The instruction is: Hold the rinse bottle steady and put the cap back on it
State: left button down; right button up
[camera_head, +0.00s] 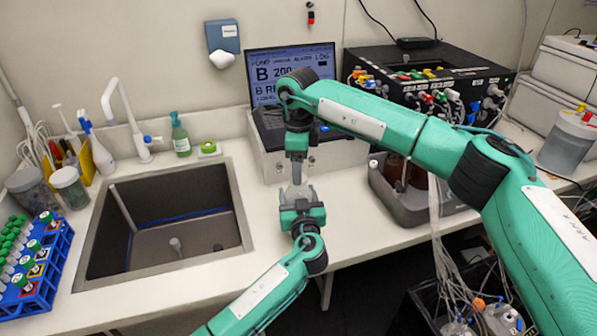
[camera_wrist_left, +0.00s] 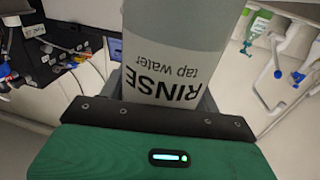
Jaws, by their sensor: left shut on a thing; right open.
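The rinse bottle (camera_head: 297,192) is a translucent bottle on the counter to the right of the sink. In the left wrist view the bottle (camera_wrist_left: 175,65) fills the middle, with its label reading "RINSE tap water" upside down. My left gripper (camera_head: 300,203) is shut around it from the front. My right gripper (camera_head: 297,168) points down directly above the bottle, close to its top, and is open. The bottle's mouth is largely hidden by the right gripper, and I cannot make out the cap.
The sink (camera_head: 240,205) lies to the left, with a tube rack (camera_head: 50,270) at its far left. A laptop (camera_head: 290,75) stands behind my grippers. A grey tray (camera_head: 405,212) with brown bottles is to the right, under my right arm.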

notch_tip(320, 180, up, 9)
jog(key=shift+r, duration=0.15)
pick_arm(q)
jog(key=shift+c, duration=1.3)
grip_release()
pick_arm(e)
notch_tip(320, 180, down, 4)
jog(key=b, duration=0.4)
jog(key=shift+f, duration=0.2)
pick_arm(q)
jog(key=s+d, duration=0.2)
jog(key=s, duration=1.1)
jog(key=shift+s+b, duration=0.3)
